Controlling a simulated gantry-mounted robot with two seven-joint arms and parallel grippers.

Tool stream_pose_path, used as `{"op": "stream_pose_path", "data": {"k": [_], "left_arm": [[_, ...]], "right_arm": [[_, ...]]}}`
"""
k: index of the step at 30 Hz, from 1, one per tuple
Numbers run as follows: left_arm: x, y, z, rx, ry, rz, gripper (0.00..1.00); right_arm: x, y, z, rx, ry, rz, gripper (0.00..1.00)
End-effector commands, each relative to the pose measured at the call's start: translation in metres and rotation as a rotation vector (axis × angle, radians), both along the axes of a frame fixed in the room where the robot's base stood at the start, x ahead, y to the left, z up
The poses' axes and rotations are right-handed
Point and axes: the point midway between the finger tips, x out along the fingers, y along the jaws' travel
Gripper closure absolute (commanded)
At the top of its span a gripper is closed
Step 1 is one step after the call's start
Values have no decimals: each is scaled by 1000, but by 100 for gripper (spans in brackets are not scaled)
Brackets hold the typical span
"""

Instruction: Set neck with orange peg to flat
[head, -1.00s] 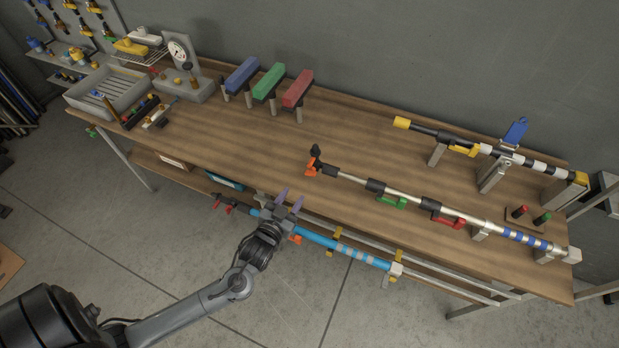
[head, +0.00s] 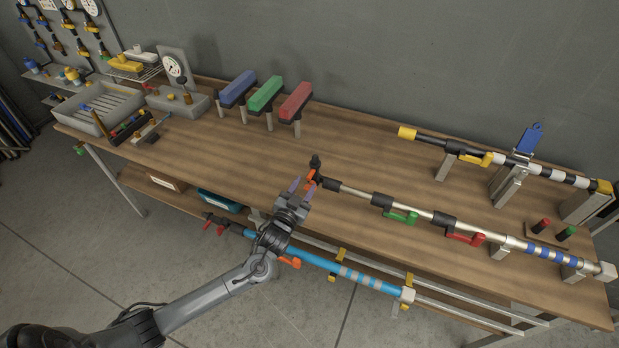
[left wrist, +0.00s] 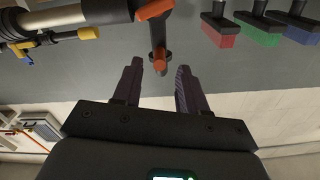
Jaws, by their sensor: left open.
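The long silver pole (head: 405,212) on the bench ends at its left in a short dark neck (head: 315,162) with an orange peg (head: 310,178). The neck stands at an angle to the pole. In the left wrist view, the orange peg (left wrist: 160,62) on the black neck (left wrist: 157,32) shows just ahead of the fingertips, roughly centred between them. Contact with the peg cannot be told. My right gripper is not in view.
A blue pole (head: 330,263) lies lower in front of the bench, near my left arm. A yellow-tipped pole (head: 430,140) lies behind on supports (head: 446,167). Blue, green and red blocks (head: 265,94) stand at the back. The bench middle is clear.

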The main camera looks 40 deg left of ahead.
Motion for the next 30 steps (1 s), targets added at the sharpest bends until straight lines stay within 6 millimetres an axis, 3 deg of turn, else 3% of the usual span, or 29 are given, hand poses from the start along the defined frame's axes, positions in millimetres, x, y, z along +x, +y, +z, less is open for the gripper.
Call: {"op": "stream_pose_path", "data": {"k": [9, 22, 23, 30], "left_arm": [[38, 10, -1, -1, 1, -1, 58], [45, 12, -1, -1, 1, -1, 58], [45, 12, -1, -1, 1, -1, 60], [45, 12, -1, -1, 1, -2, 96]], "right_arm": [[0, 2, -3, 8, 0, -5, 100], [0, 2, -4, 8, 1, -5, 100], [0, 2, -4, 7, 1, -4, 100], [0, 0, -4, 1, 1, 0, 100]]}}
